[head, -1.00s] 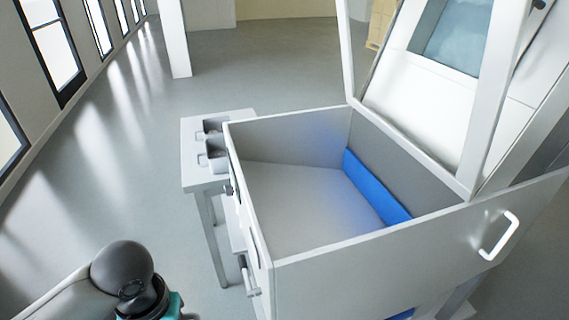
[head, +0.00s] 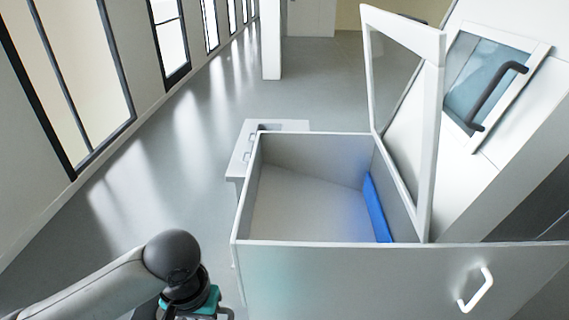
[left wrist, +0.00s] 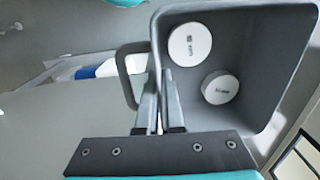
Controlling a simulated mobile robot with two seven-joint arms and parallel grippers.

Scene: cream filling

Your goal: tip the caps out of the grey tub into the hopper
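The hopper (head: 340,280) is a big open white bin at the middle of the head view, with a blue strip (head: 376,208) along its inner right side. Its floor looks empty. In the left wrist view the grey tub (left wrist: 270,40) holds two white caps, one higher (left wrist: 190,45) and one lower (left wrist: 220,87). My left gripper (left wrist: 161,95) has its fingers close together at the tub's handle side, shut on the tub. In the head view only my left arm shows at bottom left; the gripper and tub are out of frame. My right gripper is in neither view.
A raised clear-paned lid frame (head: 432,140) stands on the hopper's right side. A small white table (head: 240,160) stands behind its left side. The hopper's front has a white handle (head: 477,290). Open floor (head: 150,200) lies to the left, by the windows.

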